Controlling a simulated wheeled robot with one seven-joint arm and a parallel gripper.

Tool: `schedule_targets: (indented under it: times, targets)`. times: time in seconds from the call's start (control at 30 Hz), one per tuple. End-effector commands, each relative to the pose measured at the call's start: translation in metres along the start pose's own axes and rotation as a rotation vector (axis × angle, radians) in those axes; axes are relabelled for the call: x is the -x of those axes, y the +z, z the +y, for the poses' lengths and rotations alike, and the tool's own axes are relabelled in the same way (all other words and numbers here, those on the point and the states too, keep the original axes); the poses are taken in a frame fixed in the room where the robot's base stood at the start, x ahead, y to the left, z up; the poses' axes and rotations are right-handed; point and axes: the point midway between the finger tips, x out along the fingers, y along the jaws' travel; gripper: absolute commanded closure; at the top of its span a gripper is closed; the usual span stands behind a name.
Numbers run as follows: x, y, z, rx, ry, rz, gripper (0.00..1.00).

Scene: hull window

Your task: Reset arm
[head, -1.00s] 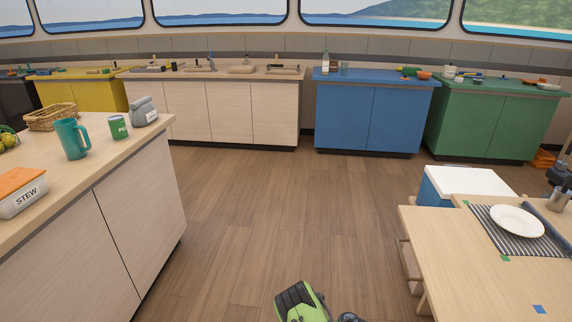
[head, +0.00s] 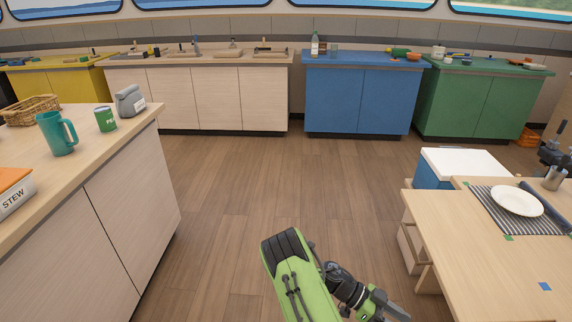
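My arm, green with black parts, shows at the bottom centre of the head view over the wooden floor. My gripper (head: 392,308) is at the lower edge, right of the green link and left of the wooden table. It is small and partly cut off, so I cannot tell whether its fingers are open or shut. I see no object in it.
A counter (head: 120,140) at left holds a teal mug (head: 56,134), a green can (head: 106,119) and a basket. A table (head: 465,245) at right holds a white plate (head: 517,201). Blue (head: 360,95) and green (head: 470,100) cabinets stand behind. The floor between is clear.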

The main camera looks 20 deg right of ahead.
Motion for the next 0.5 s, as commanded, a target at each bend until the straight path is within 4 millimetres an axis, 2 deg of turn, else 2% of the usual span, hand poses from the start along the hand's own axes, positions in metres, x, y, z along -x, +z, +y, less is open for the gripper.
schedule_targets:
  times: [0.17,0.27,0.37,0.5]
  targets:
    - [0.036,-0.015,0.009,0.161,-0.054,-0.194,0.49]
    - [0.064,-0.029,0.020,0.300,-0.133,-0.335,0.49]
    - [0.097,-0.048,0.038,0.474,-0.274,-0.484,0.49]
    - [0.139,-0.079,0.074,0.720,-0.547,-0.630,0.49]
